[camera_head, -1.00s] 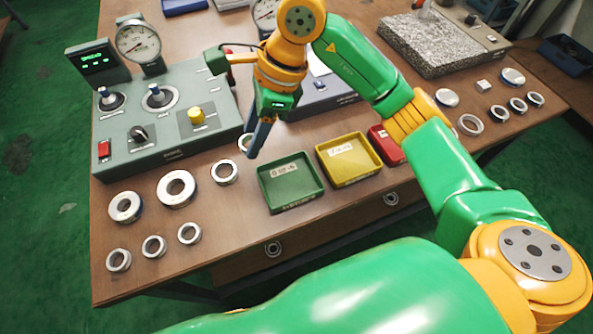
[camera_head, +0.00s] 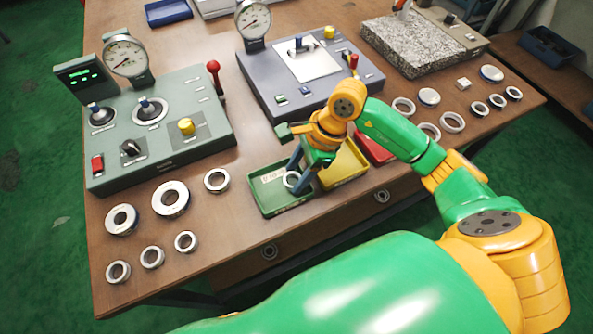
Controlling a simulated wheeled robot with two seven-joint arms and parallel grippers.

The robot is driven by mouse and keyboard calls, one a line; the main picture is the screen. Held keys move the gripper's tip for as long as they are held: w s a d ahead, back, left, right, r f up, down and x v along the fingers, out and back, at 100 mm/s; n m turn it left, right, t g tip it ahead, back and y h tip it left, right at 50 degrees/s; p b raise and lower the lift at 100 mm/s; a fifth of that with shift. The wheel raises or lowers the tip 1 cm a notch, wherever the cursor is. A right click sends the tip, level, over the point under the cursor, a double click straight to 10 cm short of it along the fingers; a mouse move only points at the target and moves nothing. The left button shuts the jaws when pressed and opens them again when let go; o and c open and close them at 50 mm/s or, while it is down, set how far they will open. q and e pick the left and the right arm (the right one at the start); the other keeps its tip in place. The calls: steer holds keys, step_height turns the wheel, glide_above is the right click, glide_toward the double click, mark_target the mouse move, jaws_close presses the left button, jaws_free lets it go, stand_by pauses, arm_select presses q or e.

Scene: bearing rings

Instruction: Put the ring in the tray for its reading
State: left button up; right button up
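My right gripper (camera_head: 298,180) reaches down over the green tray (camera_head: 268,209), its two fingers on either side of a small metal ring (camera_head: 291,180). The ring appears held between the fingertips, at or just above the tray; the exact height is hard to tell. The yellow tray (camera_head: 352,173) is beside it, partly hidden by my gripper and wrist. The red tray (camera_head: 377,152) is mostly hidden behind my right arm. A gauge station with a dial (camera_head: 125,57) and a lit green display (camera_head: 83,75) stands at left; its text is unreadable. My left gripper is not in view.
Several rings, such as a large one (camera_head: 170,198), lie at the table's front left. More rings (camera_head: 452,122) and discs lie at right. A second gauge station (camera_head: 300,75) and a granite block (camera_head: 420,45) stand behind. Bare table (camera_head: 225,235) lies left of the green tray.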

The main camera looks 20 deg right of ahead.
steer(key=shift+o, duration=1.4)
steer(key=shift+r+p, duration=0.3)
steer(key=v, duration=1.1)
steer(key=shift+d+r+b, duration=0.15)
steer(key=shift+r+b, duration=0.2)
